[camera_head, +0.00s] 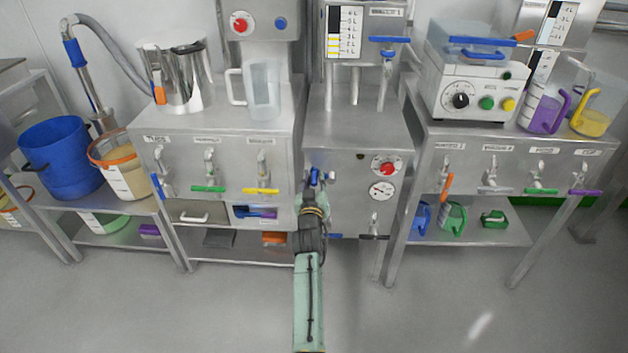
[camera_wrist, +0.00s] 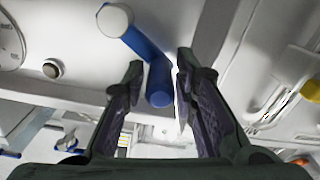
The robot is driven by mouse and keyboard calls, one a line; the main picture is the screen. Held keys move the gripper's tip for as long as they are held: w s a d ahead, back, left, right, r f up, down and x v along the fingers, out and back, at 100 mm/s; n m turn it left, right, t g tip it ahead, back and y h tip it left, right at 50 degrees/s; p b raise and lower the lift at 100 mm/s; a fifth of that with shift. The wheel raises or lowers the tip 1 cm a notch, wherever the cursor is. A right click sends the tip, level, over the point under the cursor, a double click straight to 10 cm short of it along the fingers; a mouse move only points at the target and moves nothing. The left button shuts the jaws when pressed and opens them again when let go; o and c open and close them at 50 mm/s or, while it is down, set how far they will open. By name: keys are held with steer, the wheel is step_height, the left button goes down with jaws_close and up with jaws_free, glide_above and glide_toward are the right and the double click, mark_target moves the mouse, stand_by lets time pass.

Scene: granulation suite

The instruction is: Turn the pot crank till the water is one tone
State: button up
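A blue crank (camera_head: 315,176) sits at the upper left front of the steel middle cabinet (camera_head: 345,215). In the wrist view the crank (camera_wrist: 146,45) has a pale round hub and a blue arm ending in a rounded blue handle (camera_wrist: 159,86). My gripper (camera_head: 313,190) is right at the crank in the head view and partly covers it. In the wrist view my gripper (camera_wrist: 160,68) is open, its two dark fingers on either side of the handle. A gap shows beside the handle; I cannot tell whether either finger touches it. No water surface shows.
A red knob (camera_head: 386,167) and a round gauge (camera_head: 382,190) sit right of the crank. Left, a steel bench carries taps with green (camera_head: 208,189) and yellow (camera_head: 261,191) levers. A white machine (camera_head: 470,85) stands on the right bench. The floor in front is clear.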

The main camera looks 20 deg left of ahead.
jaws_close()
steer(key=shift+f, duration=0.1)
stand_by(0.6)
